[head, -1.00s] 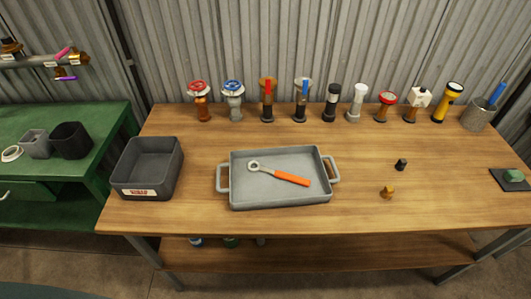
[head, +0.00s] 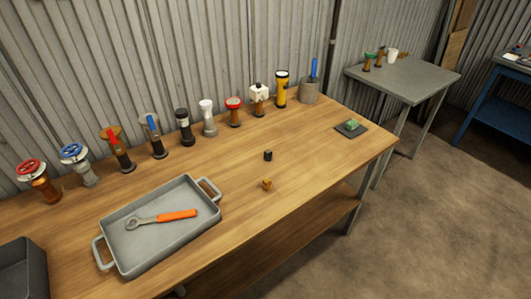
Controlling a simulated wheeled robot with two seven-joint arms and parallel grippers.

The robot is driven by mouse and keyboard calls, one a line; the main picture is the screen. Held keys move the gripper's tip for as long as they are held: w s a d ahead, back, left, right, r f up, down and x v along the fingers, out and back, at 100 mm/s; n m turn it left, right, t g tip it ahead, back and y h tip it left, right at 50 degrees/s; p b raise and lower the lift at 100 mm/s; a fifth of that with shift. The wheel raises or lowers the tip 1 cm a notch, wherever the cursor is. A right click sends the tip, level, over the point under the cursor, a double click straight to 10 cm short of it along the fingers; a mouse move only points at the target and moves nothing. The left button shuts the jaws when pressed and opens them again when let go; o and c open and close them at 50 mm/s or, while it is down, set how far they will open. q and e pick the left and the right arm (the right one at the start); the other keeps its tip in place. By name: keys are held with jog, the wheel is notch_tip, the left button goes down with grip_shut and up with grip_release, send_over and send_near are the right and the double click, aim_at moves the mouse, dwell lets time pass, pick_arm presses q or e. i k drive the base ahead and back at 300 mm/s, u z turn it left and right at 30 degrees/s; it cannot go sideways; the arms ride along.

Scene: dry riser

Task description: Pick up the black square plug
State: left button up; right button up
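In the head view a small black plug (head: 268,155) sits on the wooden table (head: 240,205), right of the grey tray. Its exact shape is too small to tell. A small brass-coloured fitting (head: 267,184) stands just in front of it. Neither of my grippers shows in the head view.
The grey tray (head: 206,217) holds a ring wrench with an orange handle (head: 177,215). Several valves and fittings stand along the back, with a yellow torch (head: 281,90) and a grey cup (head: 309,92). A dark pad (head: 360,131) bears a green lump (head: 352,124).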

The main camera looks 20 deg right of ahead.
aim_at(268, 154)
jog(key=z, duration=2.4)
jog(key=i, duration=1.7)
jog(key=u, duration=2.75)
